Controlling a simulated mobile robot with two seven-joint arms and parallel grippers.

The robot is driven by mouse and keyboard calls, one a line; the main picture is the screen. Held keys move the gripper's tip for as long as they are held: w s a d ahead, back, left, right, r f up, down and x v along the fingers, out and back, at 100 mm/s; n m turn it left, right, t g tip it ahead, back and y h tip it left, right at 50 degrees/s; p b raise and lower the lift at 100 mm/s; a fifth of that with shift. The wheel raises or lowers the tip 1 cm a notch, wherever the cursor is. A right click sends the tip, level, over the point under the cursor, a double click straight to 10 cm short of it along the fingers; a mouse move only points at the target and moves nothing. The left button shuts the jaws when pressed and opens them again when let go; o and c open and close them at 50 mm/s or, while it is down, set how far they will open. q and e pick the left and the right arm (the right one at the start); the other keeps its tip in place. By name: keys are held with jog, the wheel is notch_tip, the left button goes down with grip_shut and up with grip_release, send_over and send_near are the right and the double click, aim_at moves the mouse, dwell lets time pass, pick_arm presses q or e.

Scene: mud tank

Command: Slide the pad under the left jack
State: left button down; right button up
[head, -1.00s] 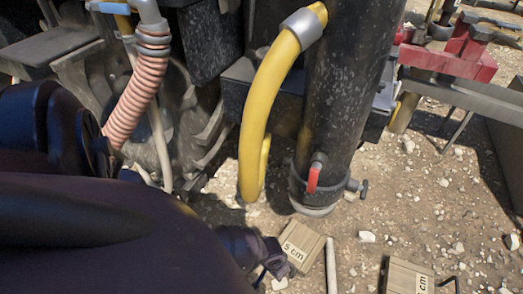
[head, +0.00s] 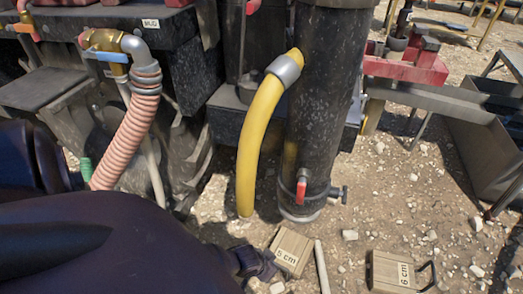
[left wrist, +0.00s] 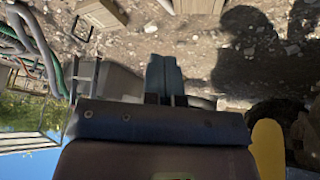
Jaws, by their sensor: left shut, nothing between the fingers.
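A wooden pad marked 5 cm (head: 292,247) lies on the gravel, in front of the foot of a thick black upright cylinder (head: 320,130) with a red lever. This cylinder may be the left jack; no label shows. A second wooden pad, marked 6 cm (head: 392,270), with a black handle lies to the right. My left gripper (head: 268,266) is low beside the left side of the 5 cm pad; whether it touches cannot be told. In the left wrist view its fingers (left wrist: 162,75) are together and empty, with a wooden block (left wrist: 103,13) beyond. My right gripper is out of view.
A yellow hose (head: 255,140) hangs left of the cylinder, and a ribbed pink hose (head: 128,135) farther left. A pale rod (head: 321,266) lies between the pads. A dark metal trough (head: 490,140) stands at the right. Stony ground between is mostly open.

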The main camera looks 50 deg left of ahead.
pick_arm(q)
jog(key=shift+t, duration=0.7)
jog(key=shift+s+a+r+p, duration=0.1)
jog(key=shift+s+r+p, duration=0.15)
jog(key=shift+r, duration=0.6)
jog(key=shift+s+d+r+p, duration=0.1)
jog(key=shift+s+r+p, duration=0.15)
jog(key=shift+r, duration=0.6)
jog(key=shift+s+a+r+p, duration=0.15)
jog(key=shift+r+p, duration=0.1)
jog(key=shift+r, duration=0.6)
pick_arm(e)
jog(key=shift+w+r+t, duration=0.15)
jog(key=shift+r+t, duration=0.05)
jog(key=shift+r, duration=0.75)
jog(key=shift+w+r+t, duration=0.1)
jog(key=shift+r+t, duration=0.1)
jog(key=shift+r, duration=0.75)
